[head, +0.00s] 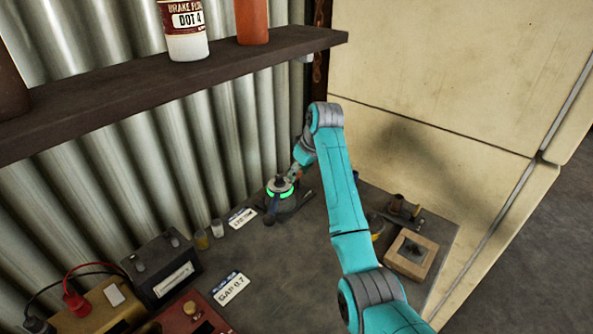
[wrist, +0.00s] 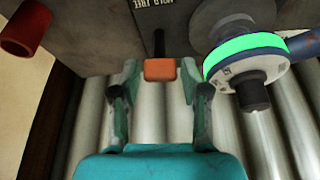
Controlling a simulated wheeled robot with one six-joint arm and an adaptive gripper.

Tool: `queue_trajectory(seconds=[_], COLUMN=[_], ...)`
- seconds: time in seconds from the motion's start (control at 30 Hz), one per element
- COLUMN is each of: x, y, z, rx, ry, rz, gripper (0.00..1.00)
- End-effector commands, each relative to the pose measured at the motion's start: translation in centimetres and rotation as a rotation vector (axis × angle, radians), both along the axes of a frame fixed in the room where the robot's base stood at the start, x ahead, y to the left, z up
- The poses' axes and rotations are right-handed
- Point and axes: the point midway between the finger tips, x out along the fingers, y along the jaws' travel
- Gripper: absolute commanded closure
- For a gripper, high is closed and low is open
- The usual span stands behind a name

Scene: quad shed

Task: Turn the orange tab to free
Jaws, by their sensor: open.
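The orange tab (wrist: 160,69) shows in the wrist view at the end of a dark stem, just ahead of and between my fingertips. My gripper (wrist: 157,88) is open, with one finger on each side of the tab and a visible gap to each. In the head view my gripper (head: 283,186) is small and partly hidden by my arm near the corrugated wall. The tab cannot be made out there.
A round device with a glowing green ring (wrist: 244,47) sits right of the tab. A red cylinder (wrist: 25,27) is at upper left. In the head view, a shelf (head: 170,85) overhangs the bench, which holds a black battery (head: 162,266) and a wooden block (head: 410,256).

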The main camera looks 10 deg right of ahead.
Motion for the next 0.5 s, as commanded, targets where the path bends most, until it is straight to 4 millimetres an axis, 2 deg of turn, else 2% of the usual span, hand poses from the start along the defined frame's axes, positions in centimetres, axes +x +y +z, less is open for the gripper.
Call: queue_trajectory(seconds=[0.13,0.17,0.33,0.5], x=[0.00,0.00,0.00,0.03], y=[0.00,0.00,0.01,-0.04], z=[0.02,0.02,0.04,0.07], rx=[0.000,0.000,0.000,0.000], ry=[0.000,0.000,0.000,0.001], rz=[0.000,0.000,0.000,0.022], gripper=[0.54,0.57,0.99,1.00])
